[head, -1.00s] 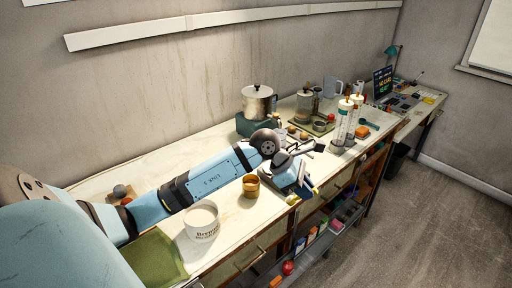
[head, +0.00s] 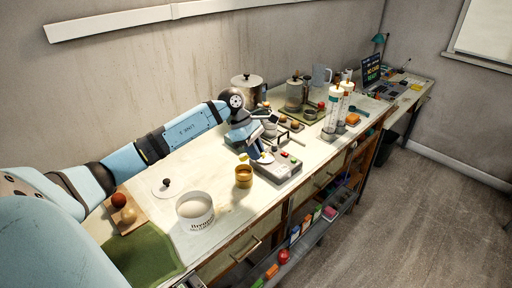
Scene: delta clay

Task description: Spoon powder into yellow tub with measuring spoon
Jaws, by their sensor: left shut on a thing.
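The yellow tub (head: 243,178) stands upright on the bench, left of a grey device with coloured buttons. A white tub (head: 195,211) with dark lettering stands nearer to me on the left, and pale powder fills its open top. My left gripper (head: 258,158) points down just behind and above the yellow tub, beside the device. It is shut on the measuring spoon, which is too small and too covered to make out clearly. Whether the spoon holds powder cannot be seen. The inside of the yellow tub is mostly hidden. My right gripper is out of view.
The grey device (head: 282,171) sits close right of the yellow tub. A round white lid (head: 168,190) lies behind the white tub. A green cloth (head: 147,257) lies at front left. Tall clear cylinders (head: 332,112) and a metal pot (head: 247,90) stand farther back.

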